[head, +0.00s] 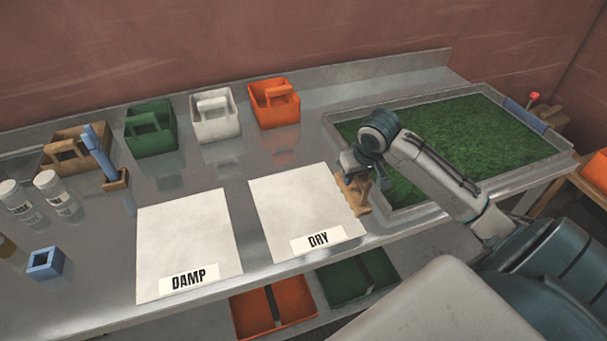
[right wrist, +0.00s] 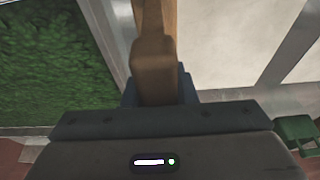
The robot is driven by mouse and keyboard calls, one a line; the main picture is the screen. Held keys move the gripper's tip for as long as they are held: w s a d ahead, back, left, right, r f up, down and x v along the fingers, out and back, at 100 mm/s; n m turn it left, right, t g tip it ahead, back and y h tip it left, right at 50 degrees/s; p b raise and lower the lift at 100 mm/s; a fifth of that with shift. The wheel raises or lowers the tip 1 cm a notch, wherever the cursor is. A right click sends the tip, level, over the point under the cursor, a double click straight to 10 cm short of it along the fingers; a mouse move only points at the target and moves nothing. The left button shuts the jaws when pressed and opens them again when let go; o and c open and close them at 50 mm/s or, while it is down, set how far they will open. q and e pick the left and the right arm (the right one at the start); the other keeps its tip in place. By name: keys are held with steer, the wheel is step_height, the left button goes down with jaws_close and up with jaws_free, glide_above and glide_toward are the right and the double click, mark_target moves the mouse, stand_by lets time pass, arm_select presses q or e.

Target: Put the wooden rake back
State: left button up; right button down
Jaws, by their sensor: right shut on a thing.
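The wooden rake (head: 353,194) is a light brown piece at the right edge of the sheet marked DRY (head: 290,215), beside the tray of green grass (head: 372,212). My right gripper (head: 362,172) is over it and shut on it. In the right wrist view the rake's wooden bar (right wrist: 154,72) runs up from between the jaws, with the green to its left and the pale sheet to its right. I cannot tell whether the rake touches the table. Part of it is hidden by the gripper. My left gripper is not in view.
Orange (head: 274,104), white (head: 215,117) and green (head: 151,129) caddies stand along the back. A wooden caddy (head: 65,152), a blue tool in a wooden stand (head: 116,181), white jars and a blue square holder (head: 45,263) are at left. The sheet marked DAMP (head: 188,240) is bare.

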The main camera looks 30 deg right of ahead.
mark_target(340, 183)
steer(key=w, duration=0.1)
steer(key=w+a, duration=0.1)
steer(key=shift+w+a+f+p, duration=0.1)
steer(key=shift+w+a+p, duration=0.15)
steer(key=shift+w+p, duration=0.1)
arm_select(q)
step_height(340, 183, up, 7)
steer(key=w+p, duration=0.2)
steer(key=p, duration=0.4)
arm_select(e)
steer(key=w+a+f, duration=0.1)
steer(key=w+a, duration=0.1)
steer(key=w, duration=0.1)
steer(key=w+a+f, duration=0.2)
steer(key=w, duration=0.1)
steer(key=w+a+f, duration=0.1)
steer(key=w+a, duration=0.1)
steer(key=w, duration=0.1)
steer(key=shift+w+f, duration=0.2)
steer(key=shift+f, duration=0.2)
steer(key=c, duration=1.2)
jaws_free()
steer(key=shift+f, duration=0.1)
steer(key=shift+o, duration=0.2)
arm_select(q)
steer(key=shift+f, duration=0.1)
